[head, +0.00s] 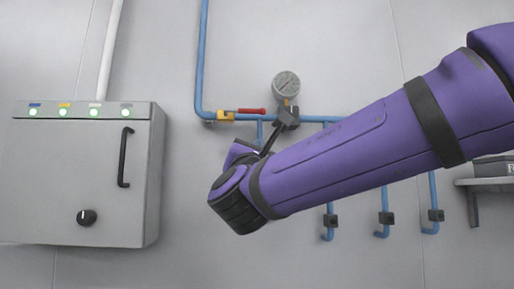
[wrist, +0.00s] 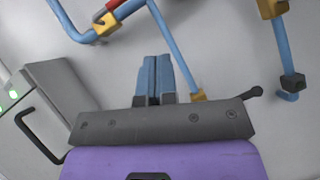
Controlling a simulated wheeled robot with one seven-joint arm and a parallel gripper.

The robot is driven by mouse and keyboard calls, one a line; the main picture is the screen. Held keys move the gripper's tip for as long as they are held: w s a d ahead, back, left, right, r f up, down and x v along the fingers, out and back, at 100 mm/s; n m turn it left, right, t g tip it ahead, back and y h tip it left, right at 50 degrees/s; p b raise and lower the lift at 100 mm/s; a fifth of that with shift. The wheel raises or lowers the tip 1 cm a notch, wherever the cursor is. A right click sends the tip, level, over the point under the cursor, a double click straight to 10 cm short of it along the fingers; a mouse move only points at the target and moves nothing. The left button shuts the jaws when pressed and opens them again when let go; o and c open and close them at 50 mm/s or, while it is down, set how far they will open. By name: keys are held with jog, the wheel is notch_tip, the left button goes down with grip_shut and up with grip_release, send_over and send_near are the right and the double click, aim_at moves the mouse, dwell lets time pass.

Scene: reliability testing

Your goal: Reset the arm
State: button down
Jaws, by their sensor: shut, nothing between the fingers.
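My purple arm reaches in from the right in the head view, across the wall pipes. Its wrist is bent at the lower middle, and my gripper's fingers cannot be made out clearly there. In the wrist view my gripper (wrist: 156,78) shows two blue fingers side by side, pressed together. Nothing is held between them. They point toward the wall and its pipework, and I see no clear contact with it.
A grey control box (head: 85,185) with green lights and a black handle (head: 124,157) is on the left. Blue pipes (head: 200,60) carry a yellow valve with a red lever (head: 250,111) and a gauge (head: 286,84). A shelf (head: 490,181) is at right.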

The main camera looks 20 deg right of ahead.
dwell(0.4)
jog(key=s+d+f+m+g+y, duration=0.1)
jog(key=s+d+f+m+g, duration=0.4)
jog(key=d+f+m+g, duration=0.3)
jog(key=s+d+f+m+g+y, duration=0.1)
jog(key=s+d+f+m+g, duration=0.45)
jog(key=f, duration=0.45)
jog(key=s+a+f+m+g+y, duration=0.2)
jog(key=s+a+f+m+y, duration=0.3)
jog(key=s+f+m+y, duration=0.3)
notch_tip(320, 180, down, 4)
jog(key=m+y, duration=0.2)
jog(key=m, duration=0.1)
jog(key=shift+s+a+f, duration=0.15)
jog(key=shift+s, duration=0.05)
